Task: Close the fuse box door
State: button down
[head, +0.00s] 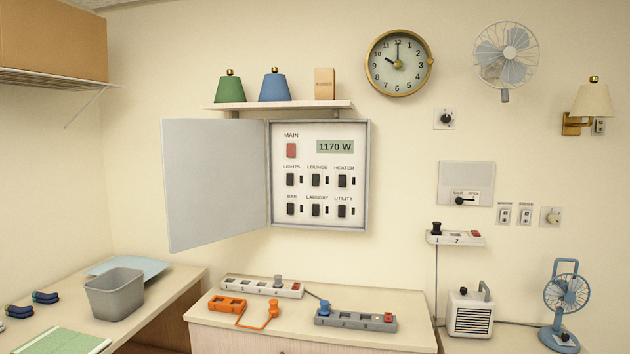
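The fuse box (361,215) is mounted on the back wall, with a grey frame and a white panel. The panel has a red MAIN switch (291,150), a display (335,146) reading 1170 W, and several dark labelled switches. The grey fuse box door (217,184) is hinged at the box's left side and stands wide open, swung out to the left. Nothing is seen touching the door. My gripper is not in view.
A shelf (320,104) with two lampshades and a small box is just above the fuse box. A cabinet (410,336) below holds several power strips. A grey bin (115,295) stands on the left desk. The space before the fuse box looks clear.

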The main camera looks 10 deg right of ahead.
aim_at(214, 168)
jog(key=i, duration=0.85)
jog(key=z, duration=0.25)
jog(key=k, duration=0.2)
jog(key=u, duration=3.15)
